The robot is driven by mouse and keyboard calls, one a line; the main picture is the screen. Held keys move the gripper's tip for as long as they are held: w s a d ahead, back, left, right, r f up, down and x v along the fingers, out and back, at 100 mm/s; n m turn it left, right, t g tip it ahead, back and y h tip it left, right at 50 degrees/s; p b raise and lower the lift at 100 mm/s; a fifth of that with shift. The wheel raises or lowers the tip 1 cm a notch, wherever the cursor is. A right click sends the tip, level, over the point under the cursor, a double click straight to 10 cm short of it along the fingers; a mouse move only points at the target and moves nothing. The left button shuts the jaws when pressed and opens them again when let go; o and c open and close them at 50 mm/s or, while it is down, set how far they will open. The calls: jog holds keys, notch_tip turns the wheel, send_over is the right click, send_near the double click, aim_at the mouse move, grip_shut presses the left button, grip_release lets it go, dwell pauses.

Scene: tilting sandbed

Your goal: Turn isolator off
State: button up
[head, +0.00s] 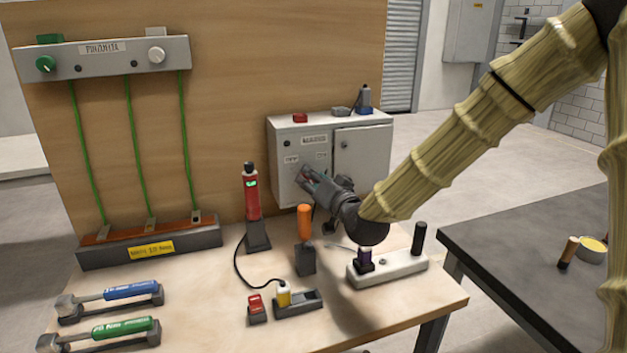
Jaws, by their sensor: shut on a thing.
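The isolator box (287,139) is a pale grey cabinet at the back of the wooden bench, right of centre. Its left front panel has a nameplate and two small labels, the left one seeming to read "OFF". My gripper (308,178) is at the lower part of that panel, below the labels. It is shut on what appears to be the isolator handle, which is mostly hidden by the fingers. The handle's exact angle cannot be told. My arm comes in from the upper right.
A red tester (251,190) and an orange-handled tool (305,222) stand upright in front of the box. A white power strip (402,268) lies below my gripper. A dark table (540,240) is at right.

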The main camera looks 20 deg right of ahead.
jog(key=shift+n, duration=0.8)
jog(key=o, duration=1)
jog(key=shift+o, duration=0.2)
jog(key=shift+s, duration=0.15)
jog(key=s+d, duration=0.2)
jog(key=s, duration=0.9)
jog(key=shift+s+r, duration=0.3)
jog(key=shift+r, duration=0.05)
